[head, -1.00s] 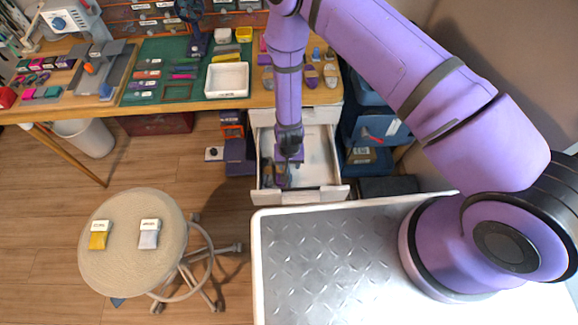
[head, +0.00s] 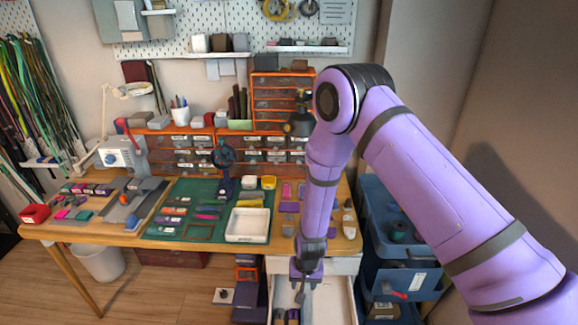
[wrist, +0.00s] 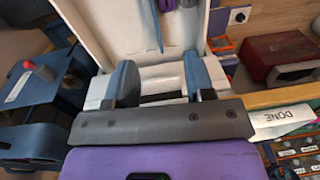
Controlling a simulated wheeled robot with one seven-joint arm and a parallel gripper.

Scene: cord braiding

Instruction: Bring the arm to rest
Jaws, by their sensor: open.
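My purple arm (head: 318,205) reaches down in front of the workbench. My gripper (head: 300,294) hangs over the pulled-out white drawer (head: 345,304). In the wrist view my gripper (wrist: 157,85) has its two blue-grey fingers spread apart, with nothing held between them. A white edge of the drawer lies beyond and between the fingers in that view; I cannot tell whether they touch it. Dark and grey items (head: 286,315) lie in the drawer at its left side.
The workbench carries a green mat (head: 183,228), a white tray (head: 248,225) and many small parts. Blue bins (head: 400,240) stand right of the drawer. A white bin (head: 98,262) stands below the bench. A "DONE" label (wrist: 283,118) shows in the wrist view.

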